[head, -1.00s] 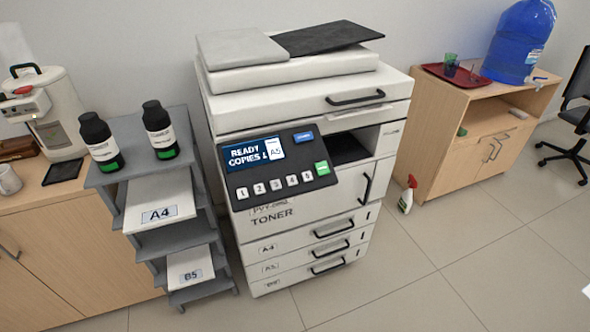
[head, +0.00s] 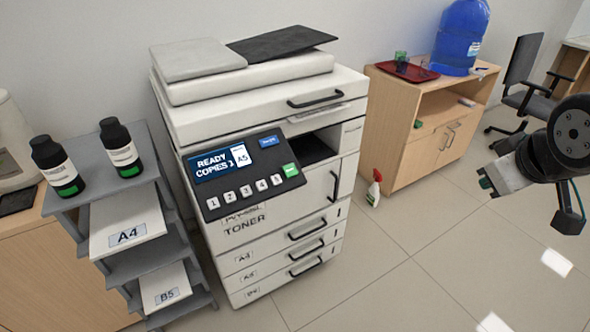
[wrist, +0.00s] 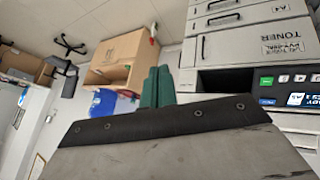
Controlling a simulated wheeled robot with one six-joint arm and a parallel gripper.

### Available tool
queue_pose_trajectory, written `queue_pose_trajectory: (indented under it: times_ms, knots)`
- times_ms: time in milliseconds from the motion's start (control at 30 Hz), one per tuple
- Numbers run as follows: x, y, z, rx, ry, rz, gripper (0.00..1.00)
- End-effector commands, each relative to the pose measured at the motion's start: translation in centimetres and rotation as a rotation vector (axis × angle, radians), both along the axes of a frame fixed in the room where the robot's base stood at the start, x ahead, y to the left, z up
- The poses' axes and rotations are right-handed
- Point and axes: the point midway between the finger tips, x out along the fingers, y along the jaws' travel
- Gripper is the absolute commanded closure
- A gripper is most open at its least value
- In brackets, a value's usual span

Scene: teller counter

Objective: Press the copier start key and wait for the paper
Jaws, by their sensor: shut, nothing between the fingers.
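The copier (head: 265,90) stands in the middle of the head view. Its tilted panel has a display (head: 222,161) reading "READY", "COPIES 1" and "A5". A green key (head: 290,170), presumably the start key, is at the panel's right end. It also shows in the wrist view (wrist: 267,80), with the copier turned over. The dark output opening (head: 312,150) is right of the panel; I see no paper in it. My gripper (head: 486,183) is at the right of the head view, well away from the panel. Its green fingers (wrist: 155,87) are shut and empty in the wrist view.
A grey rack (head: 130,188) with two toner bottles and A4 and B5 paper stands left of the copier. A wooden cabinet (head: 400,160) with a red tray and blue water jug is at the right. A spray bottle (head: 374,188) stands on the floor. The floor in front is open.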

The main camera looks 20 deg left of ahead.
Motion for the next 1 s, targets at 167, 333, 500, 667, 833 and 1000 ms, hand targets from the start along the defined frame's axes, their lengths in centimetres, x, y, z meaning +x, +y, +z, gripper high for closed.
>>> queue_pose_trajectory:
  times_ms: [167,333,500,667,833,1000]
  knots:
    - [6.4,11.0,-1.8,-0.028,-0.271,0.389,1.00]
    - [7.4,22.2,-3.3,0.018,-0.520,0.727,1.00]
    - [5.6,29.6,-4.5,0.084,-0.704,0.942,1.00]
    - [4.2,32.6,-4.8,0.127,-0.794,1.029,1.00]
    - [3.9,33.1,-4.8,0.137,-0.812,1.043,1.00]
    - [3.9,33.1,-4.7,0.136,-0.811,1.041,1.00]
